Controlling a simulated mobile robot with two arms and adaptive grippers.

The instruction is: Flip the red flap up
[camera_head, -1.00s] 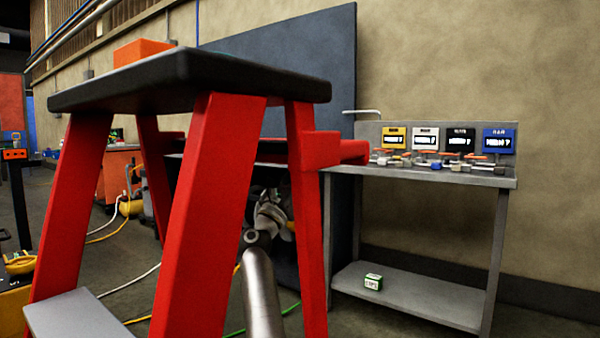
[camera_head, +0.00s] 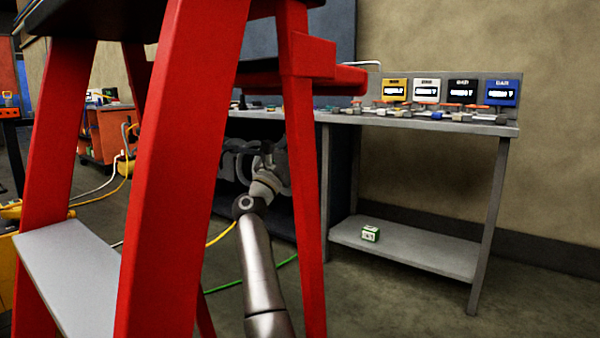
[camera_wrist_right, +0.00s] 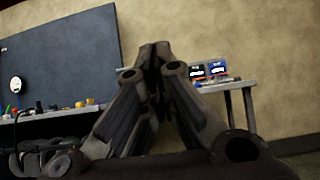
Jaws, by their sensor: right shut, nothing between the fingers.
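A tall red stand (camera_head: 170,180) with a dark top fills the left of the head view. A red block (camera_head: 313,55) sticks out from its right leg, and a red bar (camera_head: 345,80) runs just behind it. I cannot tell which red part is the flap. My right gripper (camera_head: 270,155) is beyond the stand's legs, below the bench top and apart from the red block. In the right wrist view it (camera_wrist_right: 155,55) is shut, with nothing between its fingers. My left gripper is not in view.
A grey bench (camera_head: 430,125) holds several small displays and parts. A dark board (camera_wrist_right: 65,60) stands at the wall. Green and yellow cables cross the floor.

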